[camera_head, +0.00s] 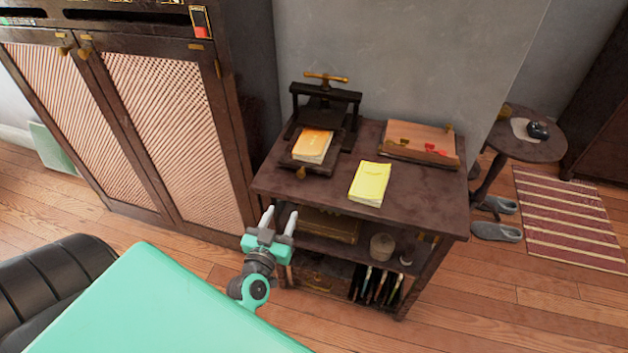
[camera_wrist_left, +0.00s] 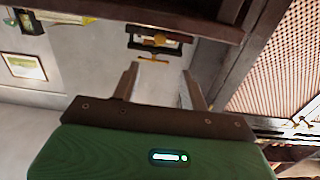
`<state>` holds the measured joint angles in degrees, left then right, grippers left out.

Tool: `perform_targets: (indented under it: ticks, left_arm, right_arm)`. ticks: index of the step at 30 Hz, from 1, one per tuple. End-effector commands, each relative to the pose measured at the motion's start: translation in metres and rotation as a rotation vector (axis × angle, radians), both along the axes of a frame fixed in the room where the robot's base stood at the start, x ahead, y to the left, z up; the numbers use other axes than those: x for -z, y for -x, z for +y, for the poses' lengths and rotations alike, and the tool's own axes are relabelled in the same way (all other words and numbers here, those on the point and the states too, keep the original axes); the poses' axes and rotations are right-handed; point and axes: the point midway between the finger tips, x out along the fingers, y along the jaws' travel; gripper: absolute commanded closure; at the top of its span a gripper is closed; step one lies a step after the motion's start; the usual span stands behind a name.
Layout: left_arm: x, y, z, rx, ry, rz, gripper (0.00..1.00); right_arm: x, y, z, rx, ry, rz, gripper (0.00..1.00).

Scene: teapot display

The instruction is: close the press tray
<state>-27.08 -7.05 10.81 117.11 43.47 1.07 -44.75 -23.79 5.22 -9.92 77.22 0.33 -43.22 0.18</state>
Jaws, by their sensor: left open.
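The book press (camera_head: 325,100) stands at the back left of the dark table, with a brass handle on top. Its tray (camera_head: 318,167) is pulled out toward the front, with a small brass knob (camera_head: 301,173) on its front edge. An orange book (camera_head: 312,146) lies on the tray. My left gripper (camera_head: 281,219) is open and empty, in front of the table's left front edge and below the tray. In the left wrist view the press (camera_wrist_left: 157,40) shows beyond the two spread fingers (camera_wrist_left: 160,85). My right gripper is not in view.
A yellow book (camera_head: 370,184) lies on the table (camera_head: 415,200) to the right of the tray. A wooden board (camera_head: 420,141) sits at the back right. Shelves below hold boxes and a jar (camera_head: 382,246). A cabinet (camera_head: 165,125) stands close on the left.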

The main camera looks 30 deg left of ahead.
Motion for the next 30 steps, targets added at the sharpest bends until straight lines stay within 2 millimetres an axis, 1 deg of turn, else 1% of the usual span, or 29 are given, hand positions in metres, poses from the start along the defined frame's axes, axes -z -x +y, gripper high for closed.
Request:
perform_targets:
  ticks: [5,16,21,27,30]
  left_arm:
    - [-0.001,-0.015,0.003,0.000,0.005,-0.003,0.56]
    - [-0.002,-0.074,0.017,-0.001,0.002,-0.004,0.56]
    - [-0.002,-0.101,0.024,0.001,0.001,-0.002,0.56]
    - [-0.001,-0.123,0.030,0.000,0.001,-0.001,0.56]
    - [0.000,-0.130,0.031,0.001,0.001,0.000,0.56]
  right_arm:
    - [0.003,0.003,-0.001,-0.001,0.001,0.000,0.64]
    - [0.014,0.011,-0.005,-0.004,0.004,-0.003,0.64]
    - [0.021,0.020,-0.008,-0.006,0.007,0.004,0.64]
    - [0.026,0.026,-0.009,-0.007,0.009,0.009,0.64]
    - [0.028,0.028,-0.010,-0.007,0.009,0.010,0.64]
